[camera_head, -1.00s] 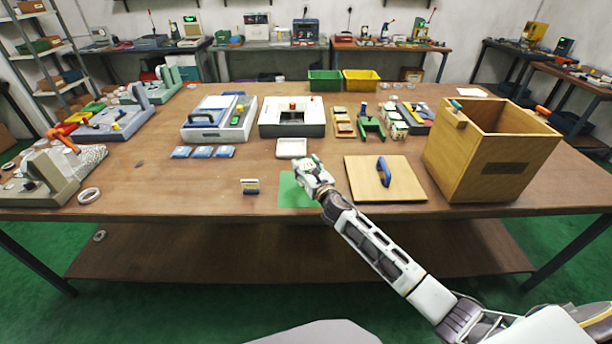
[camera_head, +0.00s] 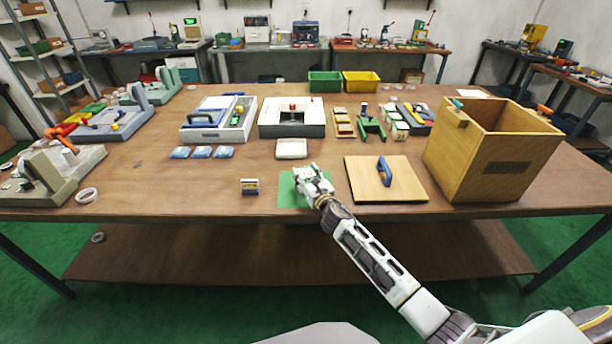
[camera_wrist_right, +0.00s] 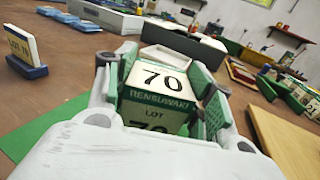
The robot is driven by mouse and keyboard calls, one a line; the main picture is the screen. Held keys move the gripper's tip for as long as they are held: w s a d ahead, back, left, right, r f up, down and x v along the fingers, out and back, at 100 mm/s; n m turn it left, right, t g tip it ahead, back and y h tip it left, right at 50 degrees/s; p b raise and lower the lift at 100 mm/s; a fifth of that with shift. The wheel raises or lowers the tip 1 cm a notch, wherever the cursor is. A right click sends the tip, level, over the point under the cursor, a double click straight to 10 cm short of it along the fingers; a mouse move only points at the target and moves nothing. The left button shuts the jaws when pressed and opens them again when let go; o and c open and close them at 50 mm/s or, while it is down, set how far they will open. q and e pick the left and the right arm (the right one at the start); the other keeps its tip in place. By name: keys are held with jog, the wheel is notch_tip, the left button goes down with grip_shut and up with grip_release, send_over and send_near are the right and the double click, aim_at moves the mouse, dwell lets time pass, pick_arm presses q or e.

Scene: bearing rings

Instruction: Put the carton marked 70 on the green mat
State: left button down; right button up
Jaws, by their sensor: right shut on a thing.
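The carton marked 70 (camera_wrist_right: 160,88) is cream and green, with a black 70 on its top. It sits between the fingers of my right gripper (camera_wrist_right: 165,95), which is shut on it. In the head view my right gripper (camera_head: 309,178) is over the green mat (camera_head: 289,200), and the carton is mostly hidden by it. The mat also shows at the left in the right wrist view (camera_wrist_right: 40,135). I cannot tell whether the carton touches the mat. My left gripper is not in view.
A small LOT 70 card in a blue stand (camera_head: 250,187) is left of the mat. A wooden lid with a blue handle (camera_head: 400,190) lies to the right, beside a large wooden box (camera_head: 490,150). A white tray (camera_head: 291,148) lies behind the mat.

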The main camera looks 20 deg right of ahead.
aim_at(309, 179)
jog(key=o, duration=1.3)
jog(key=shift+o, duration=1.1)
jog(key=shift+s+d, duration=0.1)
jog(key=shift+s, duration=0.8)
jog(key=shift+s+d, duration=0.1)
jog(key=shift+s, duration=1.05)
jog(key=shift+s+d, duration=0.15)
jog(key=shift+s, duration=0.95)
jog(key=shift+s+d, duration=0.2)
jog(key=shift+s, duration=1.6)
jog(key=shift+s+d, duration=0.1)
jog(key=shift+s, duration=0.7)
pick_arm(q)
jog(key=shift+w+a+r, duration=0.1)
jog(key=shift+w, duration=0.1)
pick_arm(e)
jog(key=shift+s+r, duration=0.1)
jog(key=shift+s, duration=0.1)
